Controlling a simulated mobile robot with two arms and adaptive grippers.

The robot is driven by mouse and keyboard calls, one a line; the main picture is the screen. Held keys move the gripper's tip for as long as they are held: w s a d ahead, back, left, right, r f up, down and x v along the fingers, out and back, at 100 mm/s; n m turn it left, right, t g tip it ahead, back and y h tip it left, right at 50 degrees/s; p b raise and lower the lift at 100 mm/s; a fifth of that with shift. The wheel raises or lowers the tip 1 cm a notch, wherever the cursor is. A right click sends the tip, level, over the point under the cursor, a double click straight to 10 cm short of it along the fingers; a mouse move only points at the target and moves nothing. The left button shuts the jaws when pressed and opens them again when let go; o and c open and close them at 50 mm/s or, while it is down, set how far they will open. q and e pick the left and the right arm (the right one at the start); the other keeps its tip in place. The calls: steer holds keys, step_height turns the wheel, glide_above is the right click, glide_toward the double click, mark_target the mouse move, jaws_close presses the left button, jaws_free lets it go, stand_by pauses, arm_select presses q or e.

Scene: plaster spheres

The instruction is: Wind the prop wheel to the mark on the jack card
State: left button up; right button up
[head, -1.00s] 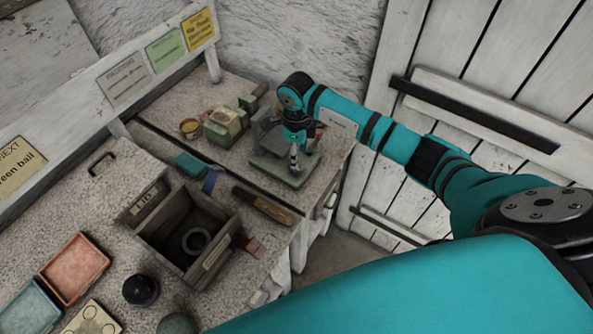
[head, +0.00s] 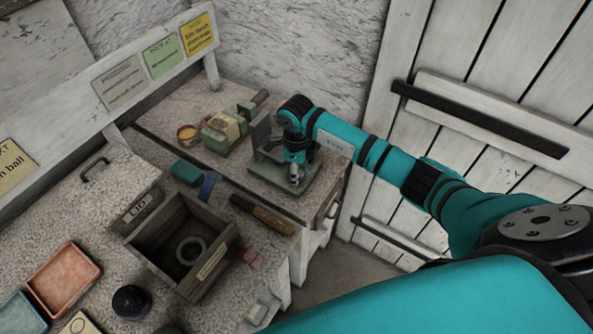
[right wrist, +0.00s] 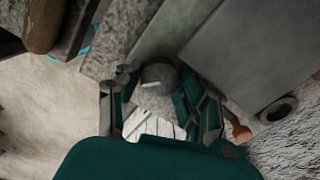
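The jack stands at the back right of the bench in the head view, with a green base plate (head: 268,182) and a grey upright block (head: 261,130). A white card (head: 335,143) stands behind my right arm; its writing is too small to read. My right gripper (head: 295,178) points down over the base plate. In the right wrist view, a grey round part (right wrist: 158,76), seemingly the prop wheel, lies between the fingers of my right gripper (right wrist: 155,95). I cannot tell whether they touch it. No mark is legible. My left gripper is not in view.
A wooden box (head: 160,262) with a ring (head: 190,250) inside stands left of the jack. A wooden-handled tool (head: 265,215) lies before the jack. A green item (head: 222,132) and small tin (head: 187,133) sit behind. A white plank door (head: 480,110) is at right.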

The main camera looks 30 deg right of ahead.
steer(key=shift+m, duration=0.4)
steer(key=shift+c, duration=0.2)
steer(key=shift+d+m+b, duration=0.1)
steer(key=shift+m+b, duration=0.4)
steer(key=shift+m, duration=0.5)
steer(key=m+b, duration=0.1)
steer(key=m, duration=0.2)
steer(key=shift+m, duration=0.4)
steer(key=m, duration=0.5)
steer(key=shift+m+b, duration=0.3)
steer(key=shift+b, duration=0.05)
steer(key=o, duration=0.9)
